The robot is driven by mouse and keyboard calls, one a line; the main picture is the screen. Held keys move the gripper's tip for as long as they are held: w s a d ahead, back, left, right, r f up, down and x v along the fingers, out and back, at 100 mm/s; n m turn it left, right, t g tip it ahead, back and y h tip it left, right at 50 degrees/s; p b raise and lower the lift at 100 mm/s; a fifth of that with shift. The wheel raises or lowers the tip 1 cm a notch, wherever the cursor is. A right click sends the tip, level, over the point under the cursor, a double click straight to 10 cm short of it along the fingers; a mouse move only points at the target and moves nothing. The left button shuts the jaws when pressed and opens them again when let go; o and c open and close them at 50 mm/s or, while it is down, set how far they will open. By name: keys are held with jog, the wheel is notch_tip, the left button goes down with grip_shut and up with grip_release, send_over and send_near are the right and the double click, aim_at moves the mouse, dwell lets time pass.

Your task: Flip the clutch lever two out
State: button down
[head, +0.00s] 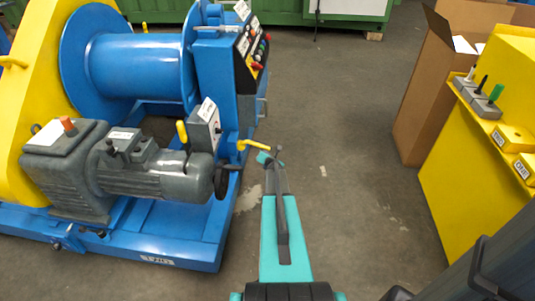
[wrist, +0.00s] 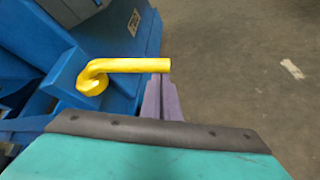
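A yellow lever (wrist: 125,66) reaches right from a round hub on the blue machine in the wrist view. It also shows in the head view (head: 256,145), low on the machine's right side. No number is readable on it. My gripper (wrist: 160,84) is at the lever's free right end, with its narrow purple-grey fingers close together and no clear gap between them. The lever end overlaps the fingertips, so contact is likely but not certain. In the head view my gripper (head: 270,160) is just right of the lever.
A second yellow lever (head: 182,132) stands by a grey box. A black handwheel (head: 221,183) and a grey motor (head: 155,175) are left of my arm. A control panel (head: 252,48) is above. A cardboard box (head: 432,85) and yellow stand (head: 470,150) are right. Floor between is clear.

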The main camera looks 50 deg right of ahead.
jog(key=shift+s+d+r, duration=0.2)
jog(key=shift+d+r, duration=0.05)
jog(key=shift+d, duration=0.1)
jog(key=shift+f, duration=0.15)
notch_tip(320, 180, down, 4)
jog(key=w+a+b, duration=0.1)
jog(key=a+b, duration=0.1)
jog(key=b, duration=0.3)
jog(key=p+v, duration=0.1)
jog(key=v, duration=0.9)
jog(key=shift+w+a+r, duration=0.25)
jog(key=shift+w+a, duration=0.05)
jog(key=shift+w, duration=0.15)
